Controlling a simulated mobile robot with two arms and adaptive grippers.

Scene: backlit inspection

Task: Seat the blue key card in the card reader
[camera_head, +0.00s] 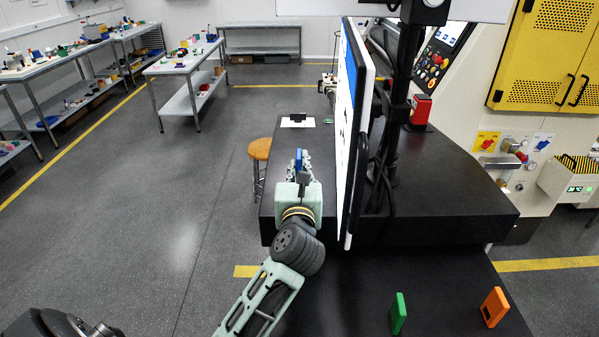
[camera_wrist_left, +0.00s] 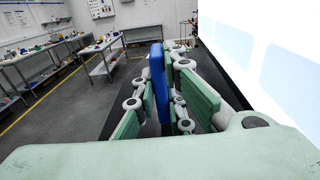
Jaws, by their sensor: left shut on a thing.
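My left gripper (camera_head: 301,165) reaches forward over the black bench on the left side of the upright panel. It is shut on the blue key card (camera_head: 298,157). In the left wrist view the blue card (camera_wrist_left: 158,80) stands upright between the green finger pads of the left gripper (camera_wrist_left: 160,100), its edge toward the camera. A small black device on a white plate (camera_head: 298,122), which looks like the card reader, sits farther back on the bench, beyond the gripper and apart from the card. Its slot is too small to make out. My right gripper is not in view.
A tall white-and-blue panel (camera_head: 348,130) stands close to the right of my left gripper. A green card-like block (camera_head: 398,313) and an orange one (camera_head: 494,307) stand on the near black surface. A stool (camera_head: 260,149) is beside the bench's left edge.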

